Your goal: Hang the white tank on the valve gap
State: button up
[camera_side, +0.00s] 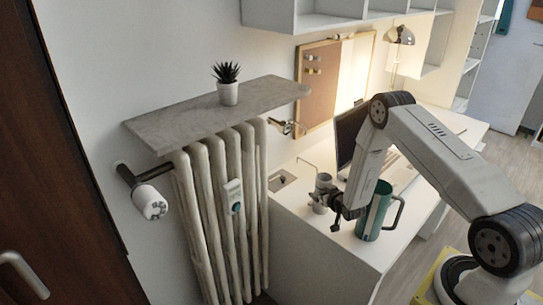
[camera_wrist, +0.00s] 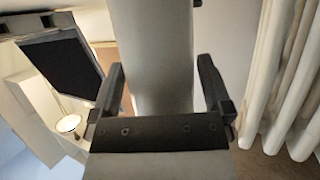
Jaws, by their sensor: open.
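A pale cylinder (camera_side: 322,188), which appears to be the white tank, stands at the desk's near end in the side view. A thin bent wire shows above it. My gripper (camera_side: 340,207) is beside it, with its dark fingers close to the cylinder. In the wrist view my gripper (camera_wrist: 160,65) is open, and a long pale body (camera_wrist: 155,50) fills the space between the fingers. I cannot tell whether they touch it. The ribbed radiator (camera_side: 213,220) is to the left, with a white valve knob (camera_side: 150,203) at its left end. The gap near the valve is partly shaded.
A stone shelf (camera_side: 175,118) with a potted plant (camera_side: 228,85) overhangs the radiator. A small white device (camera_side: 232,197) is on the radiator's front. A green pitcher (camera_side: 375,212) stands just right of my gripper. A monitor (camera_side: 350,135) is behind.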

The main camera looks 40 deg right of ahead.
jog(key=shift+r, duration=0.1)
grip_shut()
dwell(0.3)
jog(key=shift+r, duration=0.1)
notch_tip(320, 180, up, 18)
dwell(1.1)
jog(key=shift+d, duration=0.1)
dwell(0.5)
